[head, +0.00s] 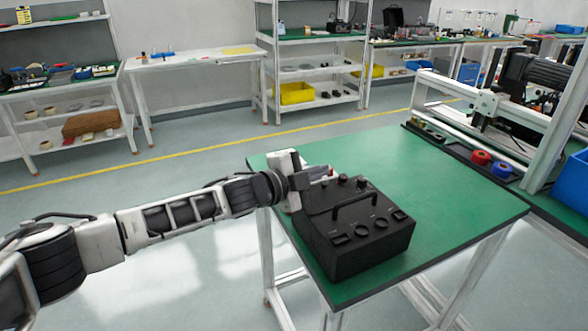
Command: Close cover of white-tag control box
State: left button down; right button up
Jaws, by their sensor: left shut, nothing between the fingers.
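A black control box (362,232) with a carrying handle and several knobs and switches on its sloped top stands on the green-topped table (440,180). My left arm reaches in from the left, and my left gripper (318,171) is at the box's far left corner, shut and empty. I cannot tell whether its fingers touch the box. A small red spot shows by the fingertips. No white tag can be made out, and I cannot tell how the cover stands, as the gripper partly hides that corner. My right gripper is not in view.
A white-framed machine (490,105) stands on the right, with red (480,157) and blue (501,170) round items in a dark tray near it. A blue bin (572,182) is at the right edge. The table right of the box is clear. Shelves line the back wall.

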pick_arm(q)
jog(key=r, duration=0.1)
jog(key=r+p, duration=0.1)
jog(key=shift+s+r, duration=0.2)
jog(key=shift+r, duration=0.1)
jog(key=w+a+b+v, duration=0.1)
jog(key=b+v, duration=0.1)
jog(key=v, duration=0.7)
jog(key=s+d+f+n, duration=0.2)
jog(key=s+f, duration=0.1)
jog(key=s, duration=0.1)
jog(key=s+d+f+n, duration=0.2)
jog(key=s+f+n, duration=0.1)
jog(key=f, duration=0.1)
jog(key=s+d+f+n+t+y, duration=0.1)
jog(key=s+d+f+n, duration=0.1)
jog(key=s+f+n, duration=0.1)
jog(key=shift+s+f, duration=0.65)
jog(key=shift+s, duration=0.15)
jog(key=s+a+f+n+g+y, duration=0.1)
jog(key=s+a+f+n+y, duration=0.8)
jog(key=s+a+f, duration=0.6)
jog(key=s+f+n, duration=0.2)
jog(key=shift+s+a+g, duration=0.3)
jog(key=shift+s+a, duration=0.1)
